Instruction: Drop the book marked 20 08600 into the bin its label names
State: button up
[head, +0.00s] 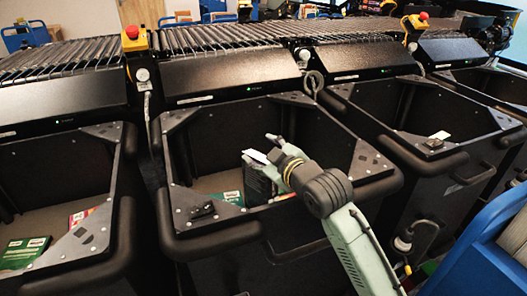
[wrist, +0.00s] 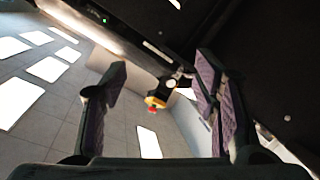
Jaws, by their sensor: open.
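My gripper (wrist: 158,82) is open in the wrist view, its two dark fingers with purple pads well apart and nothing between them. In the head view my gripper (head: 262,170) is over the right part of the middle bin (head: 212,238), near its front rim. A green-and-white book (head: 233,197) lies low in that bin, partly hidden by the rim. I cannot read a label on it or tell whether it is the book marked 20 08600. No bin label is readable either.
The left bin holds a green book (head: 24,252) and a reddish book (head: 82,216). Another bin (head: 440,160) stands to the right. The roller conveyor (head: 230,38) runs behind the bins, with red stop buttons (head: 131,32) on yellow boxes. A blue cart (head: 485,235) is at lower right.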

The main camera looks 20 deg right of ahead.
jog(key=shift+f, duration=0.1)
notch_tip(320, 180, up, 10)
dwell(0.5)
dwell(1.0)
